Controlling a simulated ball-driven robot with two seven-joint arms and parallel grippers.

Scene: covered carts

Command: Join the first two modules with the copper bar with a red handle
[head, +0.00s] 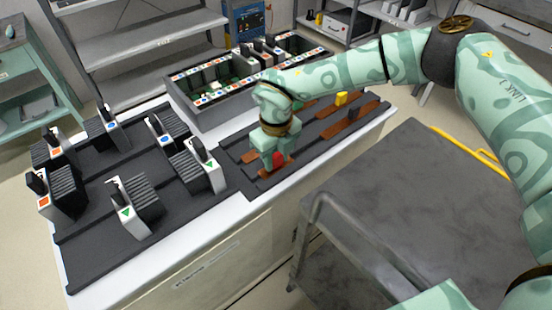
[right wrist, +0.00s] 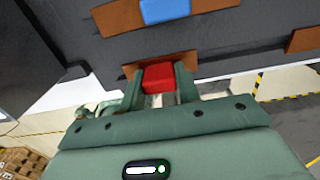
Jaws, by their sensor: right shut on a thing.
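The copper bar (right wrist: 187,58) has a red handle (right wrist: 158,77), which also shows in the head view (head: 278,160). It lies at the near left end of the dark bar tray (head: 237,158). My right gripper (head: 274,166) points down over it, shut on the red handle; in the right wrist view the handle sits between both fingers. I cannot tell whether the bar is lifted. Several black ribbed modules stand on the dark mat to the left, with orange-square (head: 57,195), blue-circle (head: 160,128) and green-triangle (head: 132,210) fronts. My left gripper is not in view.
Other copper bars lie in the tray, with yellow (head: 341,98), black (head: 353,113) and blue (right wrist: 165,10) handles. A slotted crate (head: 195,118) with modules stands behind. A grey cart (head: 385,195) is at the near right. The dark mat (head: 105,262) has bare room in front.

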